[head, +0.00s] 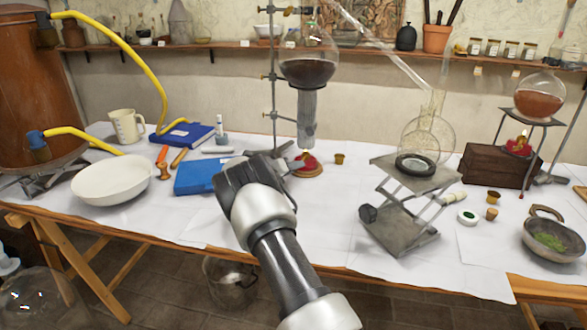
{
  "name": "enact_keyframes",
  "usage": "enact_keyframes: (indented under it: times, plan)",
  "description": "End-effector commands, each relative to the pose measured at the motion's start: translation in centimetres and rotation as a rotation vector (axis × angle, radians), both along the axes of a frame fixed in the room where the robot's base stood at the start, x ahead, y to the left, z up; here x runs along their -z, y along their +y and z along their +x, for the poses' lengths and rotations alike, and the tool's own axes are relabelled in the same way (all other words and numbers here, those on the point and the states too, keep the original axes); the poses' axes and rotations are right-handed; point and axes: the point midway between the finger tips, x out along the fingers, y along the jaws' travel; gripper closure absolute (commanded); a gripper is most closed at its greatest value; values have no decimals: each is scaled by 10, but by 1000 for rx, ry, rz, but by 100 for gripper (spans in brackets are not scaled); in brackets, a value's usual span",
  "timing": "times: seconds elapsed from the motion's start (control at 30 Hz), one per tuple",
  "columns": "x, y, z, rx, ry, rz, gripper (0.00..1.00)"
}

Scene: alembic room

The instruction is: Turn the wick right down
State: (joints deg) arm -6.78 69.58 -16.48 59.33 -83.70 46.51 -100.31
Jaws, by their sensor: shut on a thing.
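A small red spirit lamp (310,164) stands on a round wooden base on the white-covered table, below the dark-filled flask (307,68) on a stand. My gripper (296,162) reaches it from the front left. The fingers are shut at the lamp's left side, on what seems to be its wick knob; the knob is too small and too covered to make out. No flame is clear on this lamp. A second red lamp (518,148) with a small flame stands on a wooden box under the right flask (538,98).
A lab jack (415,188) bearing a clear flask (427,140) stands right of my arm. A blue book (200,176), white bowl (110,182) and jug (126,126) lie left. A metal bowl (552,243) is at the right edge. A tiny brass cup (339,159) stands beside the lamp.

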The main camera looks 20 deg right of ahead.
Motion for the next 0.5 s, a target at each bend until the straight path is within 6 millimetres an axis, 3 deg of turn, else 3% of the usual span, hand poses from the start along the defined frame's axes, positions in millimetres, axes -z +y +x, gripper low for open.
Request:
enact_keyframes:
  times: [0.5]
  plan:
    - [1,-3,-3,0,-293,319,98]
